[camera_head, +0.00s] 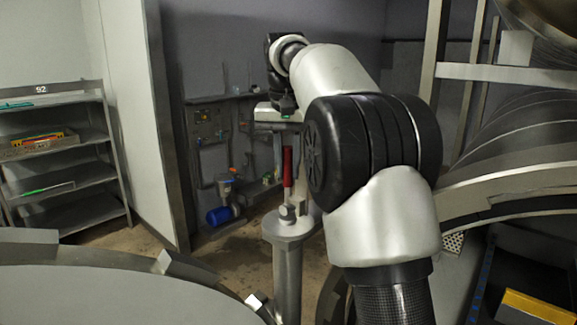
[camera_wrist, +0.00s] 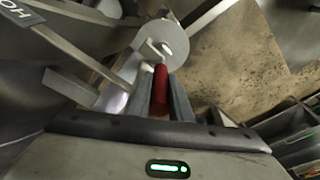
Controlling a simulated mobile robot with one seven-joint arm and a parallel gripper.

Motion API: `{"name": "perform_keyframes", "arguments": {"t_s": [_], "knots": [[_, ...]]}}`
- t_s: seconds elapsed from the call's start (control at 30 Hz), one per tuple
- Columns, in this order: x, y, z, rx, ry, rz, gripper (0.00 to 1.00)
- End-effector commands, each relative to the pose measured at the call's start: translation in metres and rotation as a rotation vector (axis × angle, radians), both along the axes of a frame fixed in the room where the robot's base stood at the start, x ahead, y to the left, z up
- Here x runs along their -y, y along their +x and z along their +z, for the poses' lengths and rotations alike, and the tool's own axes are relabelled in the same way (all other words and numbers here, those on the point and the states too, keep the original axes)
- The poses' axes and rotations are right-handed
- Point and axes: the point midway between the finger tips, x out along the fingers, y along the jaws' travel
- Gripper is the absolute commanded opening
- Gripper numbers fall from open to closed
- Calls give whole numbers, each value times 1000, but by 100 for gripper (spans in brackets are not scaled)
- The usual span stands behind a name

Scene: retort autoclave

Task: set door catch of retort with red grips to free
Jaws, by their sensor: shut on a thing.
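The red grip (camera_head: 287,167) stands upright on a metal fitting on top of a grey post (camera_head: 288,226) in the head view. In the wrist view the red grip (camera_wrist: 160,88) lies between the two fingers of my gripper (camera_wrist: 160,92), which is shut on it. My gripper (camera_head: 285,130) reaches the grip from above in the head view, partly hidden by my arm. The round post top (camera_wrist: 163,42) shows beyond the grip in the wrist view. The catch's own position marking is not readable.
A large round door (camera_head: 100,295) fills the lower left, with metal lugs on its rim. An open round vessel (camera_head: 520,190) is at the right. A shelf (camera_head: 62,163) stands at the far left. A blue pump (camera_head: 219,215) sits by the back wall. Bare floor lies behind the post.

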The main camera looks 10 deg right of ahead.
Motion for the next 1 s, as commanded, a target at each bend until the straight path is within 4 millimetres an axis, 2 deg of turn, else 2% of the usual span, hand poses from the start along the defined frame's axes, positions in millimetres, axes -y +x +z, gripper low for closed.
{"name": "perform_keyframes", "arguments": {"t_s": [0.5, 0.53, 0.63, 1.0], "knots": [[-1, -1, -1, -20, -14, 4, 0], [-1, -1, -1, -20, -14, 4, 20], [-1, -1, -1, -20, -14, 3, 37], [-1, -1, 5, -17, -12, 2, 37]]}}
